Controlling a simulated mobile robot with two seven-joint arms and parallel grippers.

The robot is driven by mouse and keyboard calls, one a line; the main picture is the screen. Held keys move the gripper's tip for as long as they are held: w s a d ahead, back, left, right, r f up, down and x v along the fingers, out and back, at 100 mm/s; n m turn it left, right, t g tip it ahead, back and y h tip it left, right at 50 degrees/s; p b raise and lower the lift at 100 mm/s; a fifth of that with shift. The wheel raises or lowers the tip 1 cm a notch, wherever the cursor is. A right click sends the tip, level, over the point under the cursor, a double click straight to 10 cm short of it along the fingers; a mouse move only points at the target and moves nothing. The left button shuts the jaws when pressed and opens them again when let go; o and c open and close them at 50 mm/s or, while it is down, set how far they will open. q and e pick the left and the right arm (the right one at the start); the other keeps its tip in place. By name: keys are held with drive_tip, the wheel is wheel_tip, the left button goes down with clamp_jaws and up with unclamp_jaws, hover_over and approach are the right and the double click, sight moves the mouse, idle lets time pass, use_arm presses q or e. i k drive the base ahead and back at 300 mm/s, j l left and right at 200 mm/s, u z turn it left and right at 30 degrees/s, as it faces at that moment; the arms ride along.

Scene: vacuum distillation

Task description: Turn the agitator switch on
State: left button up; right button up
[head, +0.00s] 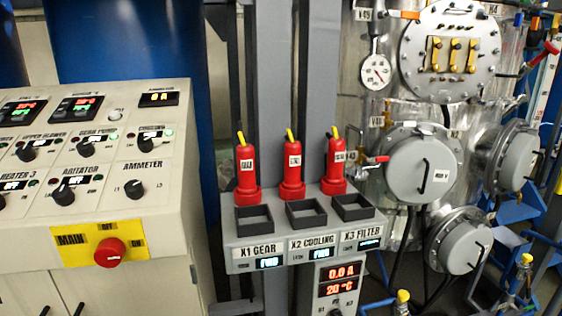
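The agitator switch (64,192) is a black rotary knob on the sloped face of the cream control panel (75,215) at the left of the head view. A label above it reads like "AGITATOR". A small dark display beside the label seems to read "OFF", but the text is small. Nothing touches the knob. Neither of my grippers shows in the head view.
A red emergency button (109,252) on a yellow plate sits below the knob. The ammeter knob (134,189) is to its right. Red plugs (292,172) stand on a grey socket box (300,245). A steel vessel (400,95) is at right.

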sight(63, 196)
drive_tip(key=u, duration=1.25)
